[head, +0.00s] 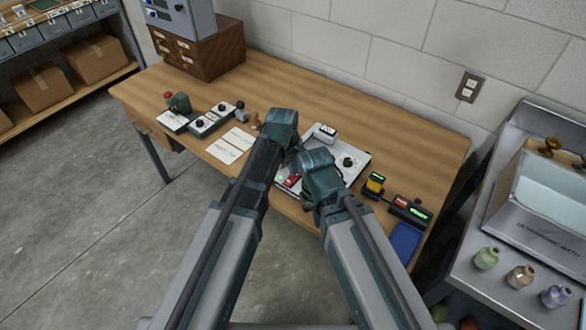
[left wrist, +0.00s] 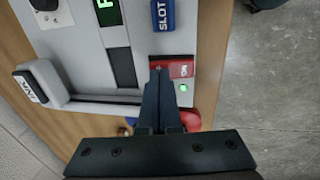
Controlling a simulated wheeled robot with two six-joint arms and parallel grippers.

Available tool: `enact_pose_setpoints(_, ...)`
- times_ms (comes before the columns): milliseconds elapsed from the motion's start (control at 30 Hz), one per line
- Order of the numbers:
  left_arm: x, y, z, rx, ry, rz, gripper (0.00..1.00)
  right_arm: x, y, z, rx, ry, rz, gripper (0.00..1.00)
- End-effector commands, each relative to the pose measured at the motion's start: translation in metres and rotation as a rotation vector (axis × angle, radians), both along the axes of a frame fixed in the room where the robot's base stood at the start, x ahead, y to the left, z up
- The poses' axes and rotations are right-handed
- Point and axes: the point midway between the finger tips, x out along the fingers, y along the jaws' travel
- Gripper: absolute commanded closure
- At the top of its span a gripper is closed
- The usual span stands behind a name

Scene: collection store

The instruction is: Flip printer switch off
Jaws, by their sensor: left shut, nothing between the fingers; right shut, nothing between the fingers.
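The printer, a light grey device (head: 355,166), lies on the wooden bench. Its red switch (head: 291,181) is at its near left corner, and in the left wrist view the red switch (left wrist: 181,68) reads ON. A small green light (left wrist: 184,88) glows beside it. My left gripper (head: 288,160) is over the printer. In the left wrist view its shut, empty fingers (left wrist: 158,78) are at the switch's edge; whether they touch cannot be told. My right gripper (head: 308,190) is shut and empty beside the printer's near edge, its fingertips mostly hidden by its wrist.
The left wrist view also shows a blue SLOT label (left wrist: 163,15) and a green display (left wrist: 108,12). Small devices (head: 208,120) and paper cards (head: 231,145) lie left on the bench. Lit boxes (head: 410,210) lie right. An ultrasonic bath (head: 535,215) stands farther right.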

Motion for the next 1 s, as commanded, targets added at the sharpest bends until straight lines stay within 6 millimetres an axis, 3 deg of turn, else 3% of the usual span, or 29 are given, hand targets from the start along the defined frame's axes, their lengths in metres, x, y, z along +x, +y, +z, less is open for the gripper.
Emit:
enact_pose_setpoints(267,0.005,-0.003,-0.005,0.025,0.036,-0.001,1.00,0.000,0.000,-0.004,0.000,0.000,0.000,1.00)
enact_pose_setpoints(1000,-0.013,0.009,-0.002,0.029,0.043,0.000,1.00,0.000,0.000,0.000,0.000,0.000,0.000,1.00)
